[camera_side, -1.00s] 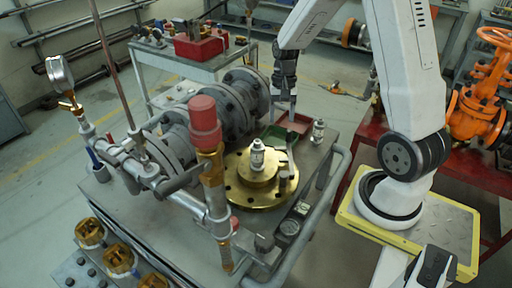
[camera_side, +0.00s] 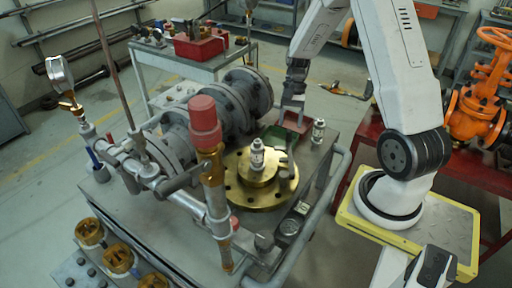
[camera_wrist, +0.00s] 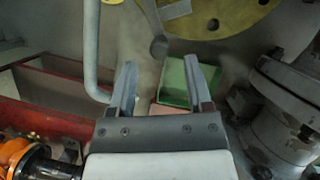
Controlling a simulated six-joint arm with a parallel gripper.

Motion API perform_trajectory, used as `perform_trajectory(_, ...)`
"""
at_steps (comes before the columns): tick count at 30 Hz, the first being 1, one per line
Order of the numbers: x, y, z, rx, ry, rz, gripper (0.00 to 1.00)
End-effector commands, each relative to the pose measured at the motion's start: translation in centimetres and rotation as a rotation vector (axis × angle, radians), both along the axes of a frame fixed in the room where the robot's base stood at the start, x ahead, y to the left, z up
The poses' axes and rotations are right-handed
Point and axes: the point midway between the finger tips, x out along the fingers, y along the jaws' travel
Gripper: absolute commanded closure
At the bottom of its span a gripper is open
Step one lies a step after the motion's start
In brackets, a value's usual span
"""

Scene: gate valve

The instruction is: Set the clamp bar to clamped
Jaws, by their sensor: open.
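What looks like the clamp bar (camera_side: 291,150) is a thin lever standing at the right side of a round brass flange (camera_side: 243,194) on the bench. In the wrist view a grey bar with a round dark knob (camera_wrist: 158,47) lies just ahead of my fingertips, beside the brass flange (camera_wrist: 212,18). My gripper (camera_side: 293,112) hangs over the back of the bench, behind the bar and apart from it. Its two fingers are spread and empty in the wrist view (camera_wrist: 160,66). The bar's pivot and exact angle are hard to make out.
A green tray (camera_side: 276,139) sits below and near my gripper; its green block-like shape shows between the fingers (camera_wrist: 176,82). Grey pipe flanges (camera_side: 240,100) rise left; a rail (camera_side: 335,185) edges the bench.

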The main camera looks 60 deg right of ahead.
Motion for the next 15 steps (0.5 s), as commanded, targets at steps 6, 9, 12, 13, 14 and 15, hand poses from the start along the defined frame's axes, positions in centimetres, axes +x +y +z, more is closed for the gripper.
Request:
perform_trajectory(6,-0.4,1.0,-2.6,0.001,0.003,0.000,0.36)
perform_trajectory(9,-0.5,1.3,-3.4,0.001,0.002,-0.001,0.36)
perform_trajectory(12,-0.6,1.5,-3.9,0.001,0.001,0.000,0.36)
perform_trajectory(13,-0.6,1.6,-4.0,0.001,0.001,0.000,0.36)
perform_trajectory(14,-0.7,1.6,-4.1,0.000,0.001,0.000,0.36)
perform_trajectory(15,-0.7,1.6,-4.2,0.000,0.000,0.000,0.36)
